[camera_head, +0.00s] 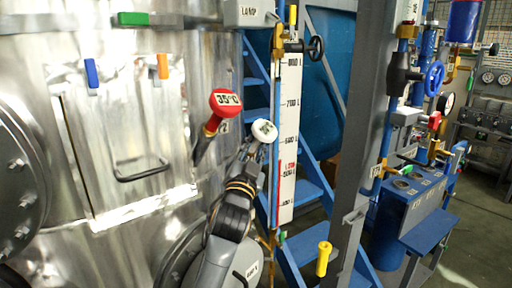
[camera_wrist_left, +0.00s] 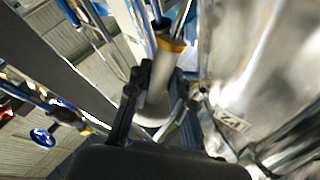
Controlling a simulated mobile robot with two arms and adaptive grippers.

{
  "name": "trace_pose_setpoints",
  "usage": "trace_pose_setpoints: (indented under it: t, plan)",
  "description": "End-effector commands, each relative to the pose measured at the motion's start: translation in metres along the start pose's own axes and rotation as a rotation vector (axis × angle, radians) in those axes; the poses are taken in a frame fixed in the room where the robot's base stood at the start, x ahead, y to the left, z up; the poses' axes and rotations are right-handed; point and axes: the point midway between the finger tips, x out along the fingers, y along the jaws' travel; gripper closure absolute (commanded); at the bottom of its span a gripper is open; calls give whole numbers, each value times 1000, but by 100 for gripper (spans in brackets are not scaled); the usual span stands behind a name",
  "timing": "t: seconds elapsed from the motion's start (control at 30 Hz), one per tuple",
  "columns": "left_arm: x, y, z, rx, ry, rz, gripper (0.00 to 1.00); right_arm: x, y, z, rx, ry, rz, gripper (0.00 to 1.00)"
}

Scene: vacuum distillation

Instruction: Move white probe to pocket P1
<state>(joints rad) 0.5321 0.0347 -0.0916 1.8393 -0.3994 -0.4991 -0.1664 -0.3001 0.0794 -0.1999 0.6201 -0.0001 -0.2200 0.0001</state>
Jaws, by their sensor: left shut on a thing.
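The white probe (camera_head: 264,131), with a round, marked white head, is held by my left gripper (camera_head: 252,160) beside the steel vessel, near its right edge. In the left wrist view, the white probe's pale body (camera_wrist_left: 157,103) sits between the two dark fingers of my left gripper (camera_wrist_left: 157,88). A red probe (camera_head: 222,103) marked 35°C sticks out of the vessel wall just left of it, with a small label (camera_head: 223,127) below its head. Pocket P1 cannot be made out; a partly readable label plate (camera_wrist_left: 230,120) shows in the wrist view. My right gripper is out of view.
The steel vessel (camera_head: 110,190) fills the left. A level scale (camera_head: 289,130) and a blue pipe stand close right of the probe, then blue stairs (camera_head: 310,180) and a grey column (camera_head: 365,130). A blue stand (camera_head: 410,207) with round openings is at right.

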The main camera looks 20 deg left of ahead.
Motion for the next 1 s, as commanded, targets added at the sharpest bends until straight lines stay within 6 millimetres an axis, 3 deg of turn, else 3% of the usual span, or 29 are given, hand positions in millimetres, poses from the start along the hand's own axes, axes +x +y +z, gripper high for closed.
trace_pose_setpoints:
  t: [1.0]
  plan:
    - [0,0,26,0,1,-1,100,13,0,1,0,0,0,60]
